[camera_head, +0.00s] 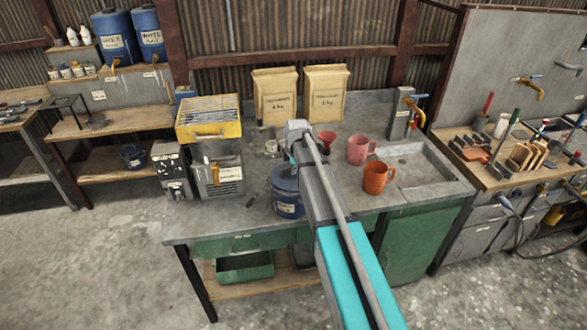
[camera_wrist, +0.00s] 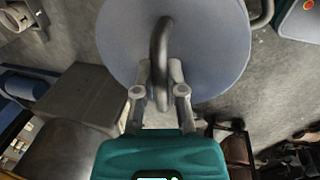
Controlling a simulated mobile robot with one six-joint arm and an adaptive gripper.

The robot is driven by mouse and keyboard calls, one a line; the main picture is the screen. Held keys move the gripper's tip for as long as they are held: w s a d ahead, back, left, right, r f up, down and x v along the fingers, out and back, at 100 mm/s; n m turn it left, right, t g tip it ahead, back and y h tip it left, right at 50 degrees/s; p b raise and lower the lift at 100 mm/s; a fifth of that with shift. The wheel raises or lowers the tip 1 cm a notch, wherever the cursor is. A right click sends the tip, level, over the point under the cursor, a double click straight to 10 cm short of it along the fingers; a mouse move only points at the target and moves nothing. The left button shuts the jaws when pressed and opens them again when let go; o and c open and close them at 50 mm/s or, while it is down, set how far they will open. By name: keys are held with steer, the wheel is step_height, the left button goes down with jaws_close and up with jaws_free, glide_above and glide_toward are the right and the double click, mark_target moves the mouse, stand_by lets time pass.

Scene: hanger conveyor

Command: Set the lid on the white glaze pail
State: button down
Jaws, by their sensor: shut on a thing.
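A round blue-grey lid (camera_wrist: 215,50) with a dark arched handle (camera_wrist: 164,35) fills the upper middle of the wrist view. My gripper (camera_wrist: 161,80) is shut on the handle, with one finger on either side of it. A blue pail (camera_head: 287,193) with a white label stands on the grey bench in the head view; the label is too small to read. My arm covers its right side and hides my gripper there. Whether the lid touches the pail's rim or hangs above it, I cannot tell.
The grey bench (camera_head: 225,222) also bears a yellow-topped machine (camera_head: 209,120) left of the pail. A pink jug (camera_head: 358,150), an orange jug (camera_head: 376,178) and a sink (camera_head: 418,162) lie to the right. Two paper sacks (camera_head: 275,97) stand behind.

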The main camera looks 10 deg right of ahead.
steer(key=shift+f+b, duration=0.45)
stand_by(1.1)
steer(key=c, duration=1)
jaws_free()
steer(key=shift+o, duration=0.2)
steer(key=o, duration=0.6)
steer(key=shift+c, duration=0.2)
steer(key=shift+r, duration=0.1)
